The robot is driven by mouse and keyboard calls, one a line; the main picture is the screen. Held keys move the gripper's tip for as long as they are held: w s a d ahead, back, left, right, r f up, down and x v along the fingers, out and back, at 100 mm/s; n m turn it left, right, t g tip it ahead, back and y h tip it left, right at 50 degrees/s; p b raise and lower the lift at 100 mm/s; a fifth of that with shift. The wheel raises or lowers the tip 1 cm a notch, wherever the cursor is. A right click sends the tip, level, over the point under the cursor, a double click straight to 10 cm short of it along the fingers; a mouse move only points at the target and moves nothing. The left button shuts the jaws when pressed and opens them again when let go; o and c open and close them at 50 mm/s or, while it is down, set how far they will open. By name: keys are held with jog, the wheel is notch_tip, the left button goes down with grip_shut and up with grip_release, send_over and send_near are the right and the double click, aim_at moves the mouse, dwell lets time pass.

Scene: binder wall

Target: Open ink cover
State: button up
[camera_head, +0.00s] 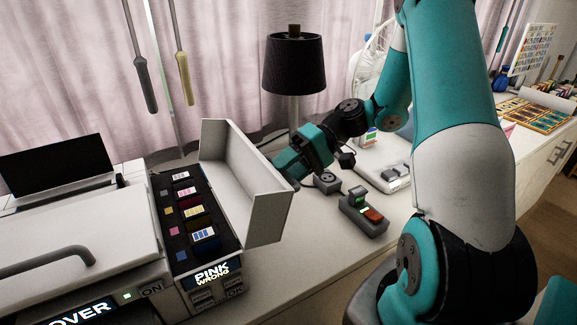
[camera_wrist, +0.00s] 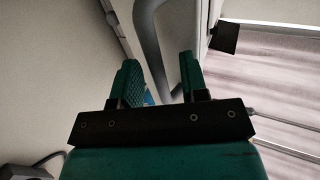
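The ink cover (camera_head: 232,185) is a white lid on the right part of the printer (camera_head: 70,245). It stands raised and tilted to the right in the head view, baring a dark bay (camera_head: 172,215) with several coloured ink cartridges. My gripper (camera_head: 284,172) is just to the right of and behind the raised cover, with its tips partly hidden there; I cannot tell whether it touches. In the wrist view my gripper (camera_wrist: 158,65) has its two green fingers apart with nothing held between them.
A black lamp (camera_head: 294,65) stands behind my gripper. A grey device with a red button (camera_head: 371,215) and a white device (camera_head: 392,178) sit to the right. The front of the counter is clear.

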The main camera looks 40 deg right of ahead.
jog(key=shift+w+r, duration=0.1)
jog(key=p+v, duration=0.9)
jog(key=v, duration=0.8)
